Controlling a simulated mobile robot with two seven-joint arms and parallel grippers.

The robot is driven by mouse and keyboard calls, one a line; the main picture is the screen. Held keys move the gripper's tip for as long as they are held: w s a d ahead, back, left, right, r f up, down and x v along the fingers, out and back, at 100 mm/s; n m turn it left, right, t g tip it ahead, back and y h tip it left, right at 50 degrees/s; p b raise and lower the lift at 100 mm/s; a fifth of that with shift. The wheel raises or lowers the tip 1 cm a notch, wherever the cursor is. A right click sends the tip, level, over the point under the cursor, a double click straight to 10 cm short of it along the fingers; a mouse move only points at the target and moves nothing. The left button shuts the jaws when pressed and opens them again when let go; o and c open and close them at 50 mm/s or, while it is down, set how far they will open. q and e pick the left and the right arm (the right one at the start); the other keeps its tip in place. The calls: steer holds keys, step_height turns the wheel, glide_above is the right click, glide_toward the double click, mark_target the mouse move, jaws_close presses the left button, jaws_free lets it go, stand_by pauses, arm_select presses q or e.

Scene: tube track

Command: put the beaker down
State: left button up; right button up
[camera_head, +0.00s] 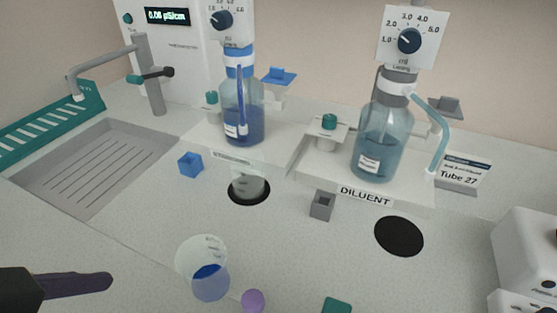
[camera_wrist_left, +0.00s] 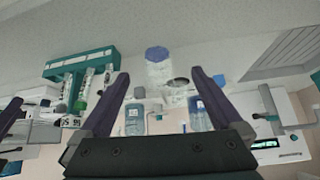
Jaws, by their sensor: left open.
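The beaker (camera_head: 210,284) is clear, with blue liquid in its lower part. It stands on the bench at the lower middle of the head view, and in the upside-down left wrist view it (camera_wrist_left: 158,58) shows beyond my fingertips. My left gripper (camera_head: 100,283) is at the lower left of the head view, apart from the beaker. In the left wrist view my left gripper (camera_wrist_left: 160,76) is open, its fingers spread to either side of the beaker with nothing gripped. A dark finger-like part at that view's left edge looks like my right gripper (camera_wrist_left: 12,115); its opening is unclear.
Behind stand a blue bottle (camera_head: 240,115) with a clear cup (camera_head: 250,188) below it, and a diluent bottle (camera_head: 380,140) near a black round spot (camera_head: 399,236). A sink (camera_head: 90,165) lies left. A teal tube rack (camera_wrist_left: 80,63) shows in the wrist view.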

mark_target(206, 271)
steer(key=shift+w+d+f+b, duration=0.1)
steer(key=shift+d+f+b, duration=0.15)
steer(key=shift+f+b, duration=0.4)
steer(key=shift+f, duration=0.4)
arm_select(q)
steer(key=w, duration=0.1)
steer(key=w+f+m+h, duration=0.1)
steer(key=w+f+h, duration=0.1)
steer(key=shift+w+d+t, duration=0.15)
steer(key=shift+d+t, duration=0.25)
arm_select(e)
steer(key=shift+f, duration=0.15)
arm_select(q)
steer(key=shift+m, duration=0.3)
steer(key=x, duration=0.3)
steer(key=b+x, duration=0.1)
steer(key=x, duration=0.2)
steer(key=b+x, duration=0.1)
steer(key=x, duration=0.2)
steer(key=shift+d+r, duration=0.15)
steer(key=shift+d, duration=0.1)
arm_select(e)
steer(key=shift+f, duration=0.75)
arm_select(q)
steer(key=c, duration=1.3)
